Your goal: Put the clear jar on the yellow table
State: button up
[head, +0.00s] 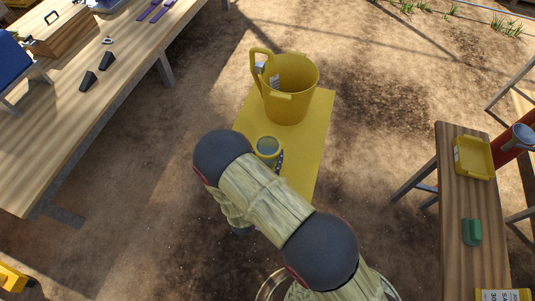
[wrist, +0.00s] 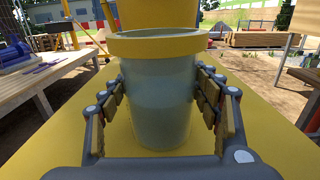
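The clear jar (wrist: 160,95), a greyish see-through cylinder with a yellow rim, stands upright between the fingers of my gripper (wrist: 160,85) in the wrist view. The finger pads press close on both its sides, and my gripper looks shut on it. In the head view the jar's round top (head: 268,146) shows beside my arm, over the yellow table (head: 313,125). The jar's base is over the yellow surface; I cannot tell if it touches. My arm hides most of my gripper and the table's near part in the head view.
A yellow bucket (head: 291,88) with a handle stands on the far part of the yellow table, just behind the jar. A long wooden workbench (head: 125,75) is at left. A narrow wooden bench (head: 453,215) with a yellow tray (head: 474,158) is at right.

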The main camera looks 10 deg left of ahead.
jog(key=o, duration=0.3)
jog(key=shift+o, duration=0.2)
jog(key=shift+r, duration=0.1)
jog(key=shift+s, duration=0.2)
jog(key=s, duration=0.7)
jog(key=s+a+p, duration=0.1)
jog(key=s, duration=0.2)
jog(key=shift+s, duration=0.8)
